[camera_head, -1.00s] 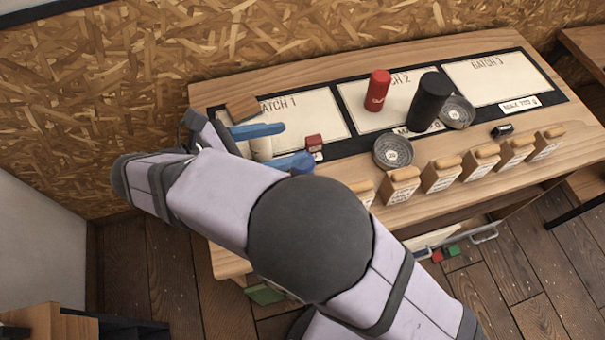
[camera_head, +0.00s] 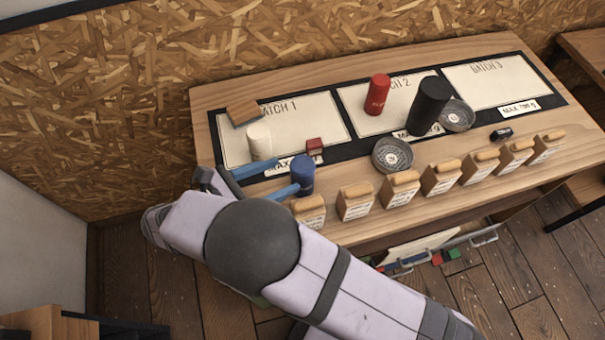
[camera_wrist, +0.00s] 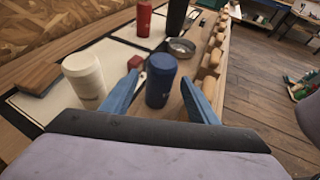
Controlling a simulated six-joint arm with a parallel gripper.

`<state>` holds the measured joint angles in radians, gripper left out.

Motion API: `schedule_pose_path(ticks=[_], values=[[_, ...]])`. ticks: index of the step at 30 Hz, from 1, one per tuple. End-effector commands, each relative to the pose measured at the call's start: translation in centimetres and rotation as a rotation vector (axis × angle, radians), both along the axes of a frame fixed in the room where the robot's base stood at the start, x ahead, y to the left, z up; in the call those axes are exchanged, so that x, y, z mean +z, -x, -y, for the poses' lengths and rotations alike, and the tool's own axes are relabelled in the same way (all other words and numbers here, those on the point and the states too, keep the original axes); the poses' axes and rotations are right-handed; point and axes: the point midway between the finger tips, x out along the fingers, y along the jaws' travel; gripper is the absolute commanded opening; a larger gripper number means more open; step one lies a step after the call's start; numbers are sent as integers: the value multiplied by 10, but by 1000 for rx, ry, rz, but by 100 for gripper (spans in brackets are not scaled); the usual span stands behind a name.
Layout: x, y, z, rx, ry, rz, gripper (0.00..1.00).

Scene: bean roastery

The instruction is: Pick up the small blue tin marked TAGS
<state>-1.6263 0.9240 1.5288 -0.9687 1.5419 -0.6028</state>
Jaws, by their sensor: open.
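The small blue tin (camera_head: 303,174) stands upright on the wooden bench, near its front-left part, just below the Batch 1 panel. In the wrist view the blue tin (camera_wrist: 161,80) stands between and a little beyond my two blue fingers; its marking is too small to read. My gripper (camera_head: 284,177) is open, its fingertips pointing at the tin from the left. In the head view one finger is behind the tin and the other in front-left of it. In the wrist view my gripper (camera_wrist: 160,86) has room on both sides of the tin.
A white tin (camera_head: 260,139) stands close behind my far finger. A small red block (camera_head: 314,146), a red tin (camera_head: 377,94), a black cylinder (camera_head: 429,104) and a round metal dish (camera_head: 392,154) are farther right. Several wooden blocks with labels (camera_head: 355,203) line the bench's front edge.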

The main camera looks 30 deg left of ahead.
Motion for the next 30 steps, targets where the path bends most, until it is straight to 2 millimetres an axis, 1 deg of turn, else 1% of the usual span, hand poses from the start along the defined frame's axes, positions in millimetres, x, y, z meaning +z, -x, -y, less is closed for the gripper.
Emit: schedule_pose_path(ticks=[2,8,13,21,30], values=[[-1,-4,2,0,0,0,54],[-2,-8,4,-1,1,-1,54],[-6,-21,13,-2,3,0,54],[-20,-44,24,-2,2,-1,54],[-24,-47,24,1,-1,-1,54]])
